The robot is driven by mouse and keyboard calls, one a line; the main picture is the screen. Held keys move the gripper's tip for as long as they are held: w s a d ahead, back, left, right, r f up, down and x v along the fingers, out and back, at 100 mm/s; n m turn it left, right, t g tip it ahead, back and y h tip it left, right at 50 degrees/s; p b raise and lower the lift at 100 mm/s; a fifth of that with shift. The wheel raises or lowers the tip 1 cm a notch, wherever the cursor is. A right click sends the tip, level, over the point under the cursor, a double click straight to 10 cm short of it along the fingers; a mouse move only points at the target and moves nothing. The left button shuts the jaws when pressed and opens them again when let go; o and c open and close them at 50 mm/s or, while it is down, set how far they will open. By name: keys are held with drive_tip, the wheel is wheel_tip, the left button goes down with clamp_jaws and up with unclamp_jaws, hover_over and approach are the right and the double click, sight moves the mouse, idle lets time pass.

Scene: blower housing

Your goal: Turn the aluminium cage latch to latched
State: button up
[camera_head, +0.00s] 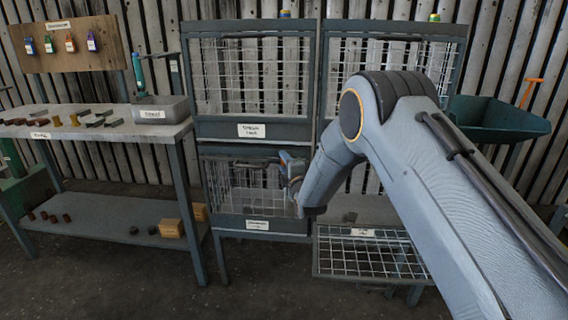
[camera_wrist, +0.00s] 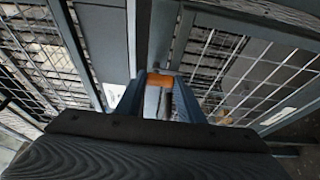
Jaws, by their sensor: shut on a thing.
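The cages stand in a two-by-two bank of grey frames with wire mesh. My gripper (camera_head: 291,165) is at the upper right edge of the lower left cage (camera_head: 258,226), by the post between the lower cages. In the wrist view my gripper (camera_wrist: 158,84) is shut on a small orange-ended latch handle (camera_wrist: 160,79), with a dark part below it between the fingers. In the head view my gripper and arm hide the latch. The label on this cage is too small to read, and whether the latch stands latched cannot be told.
The lower right cage's mesh door (camera_head: 372,262) is folded down and juts forward. A workbench (camera_head: 95,135) with metal pieces and a grey bin (camera_head: 161,108) stands at the left. A green hopper (camera_head: 495,120) is at the right. The floor before the lower left cage is clear.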

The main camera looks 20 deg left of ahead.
idle(0.4)
drive_tip(key=o, duration=1.1)
drive_tip(key=shift+c, duration=0.2)
drive_tip(key=v, duration=0.8)
